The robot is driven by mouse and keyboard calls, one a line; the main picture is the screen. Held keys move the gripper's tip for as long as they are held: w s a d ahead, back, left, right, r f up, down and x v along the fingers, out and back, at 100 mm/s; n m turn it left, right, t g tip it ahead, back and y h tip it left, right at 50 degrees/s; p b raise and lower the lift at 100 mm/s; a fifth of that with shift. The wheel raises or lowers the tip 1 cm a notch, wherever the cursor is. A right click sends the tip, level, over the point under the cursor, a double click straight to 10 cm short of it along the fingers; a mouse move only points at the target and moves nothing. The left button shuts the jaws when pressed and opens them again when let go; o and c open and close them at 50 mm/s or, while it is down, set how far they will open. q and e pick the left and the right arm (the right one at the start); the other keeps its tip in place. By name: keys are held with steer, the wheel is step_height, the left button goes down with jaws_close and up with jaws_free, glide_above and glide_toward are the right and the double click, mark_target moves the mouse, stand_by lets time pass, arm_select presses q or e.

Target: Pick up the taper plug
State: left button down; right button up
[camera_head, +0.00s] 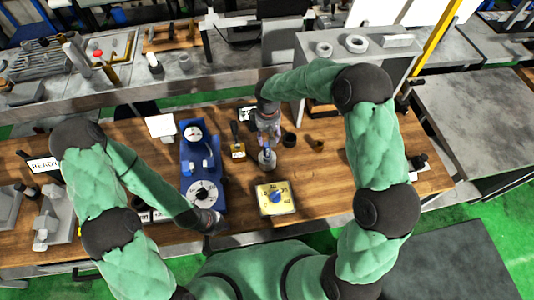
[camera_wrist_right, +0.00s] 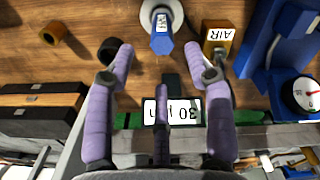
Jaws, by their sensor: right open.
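The likely taper plug is a piece with a blue faceted handle (camera_wrist_right: 162,38) on a round silver base. It stands on the wooden bench, and it also shows in the head view (camera_head: 267,158). My right gripper (camera_wrist_right: 160,56) is open, its purple fingers spread on either side of the line to the blue handle. In the head view my right gripper (camera_head: 268,130) hangs just behind the piece; contact is not visible. My left gripper (camera_head: 212,222) is low at the front edge of the bench beside the blue gauge stand; its fingers are not clear.
The blue gauge stand (camera_head: 188,172) with dials is left of the piece. A block labelled AIR (camera_wrist_right: 220,38) is close by. A black ring (camera_wrist_right: 108,50) and a brass ring (camera_wrist_right: 55,33) lie on the other side. A yellow-edged plate (camera_head: 262,203) lies in front.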

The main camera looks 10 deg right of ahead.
mark_target(267, 144)
steer(key=shift+w+f, duration=0.2)
steer(key=shift+f, duration=0.9)
steer(key=shift+s+f, duration=0.15)
steer(key=shift+f, duration=0.3)
step_height(267, 144, down, 4)
steer(key=shift+a+f, duration=0.1)
steer(key=shift+a, duration=0.05)
jaws_close()
